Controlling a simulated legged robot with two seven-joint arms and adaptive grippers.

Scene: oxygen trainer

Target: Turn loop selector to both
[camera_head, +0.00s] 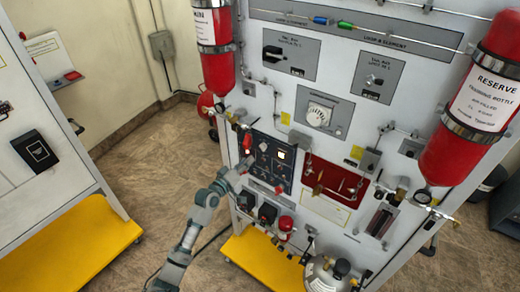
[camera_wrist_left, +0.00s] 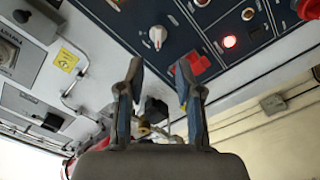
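A dark control panel (camera_head: 270,175) on the white trainer carries a white pointer knob (camera_head: 263,147). In the left wrist view the same knob (camera_wrist_left: 157,36) shows beyond my fingers, near the panel's edge. Its label is too small to read, so I cannot tell if it is the loop selector. My left gripper (camera_head: 245,163) is in front of the panel's left part. In the wrist view its two fingers (camera_wrist_left: 159,72) are apart with nothing held between them. The right fingertip is close to a red switch cover (camera_wrist_left: 195,68); contact is unclear. My right gripper is not in view.
A lit indicator (camera_wrist_left: 229,41) sits on the panel. A larger round dial (camera_head: 318,113) is up and right, and a red recessed tray (camera_head: 333,183) is to the right. Red bottles (camera_head: 215,65) flank the trainer. Floor to the left (camera_head: 150,150) is clear.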

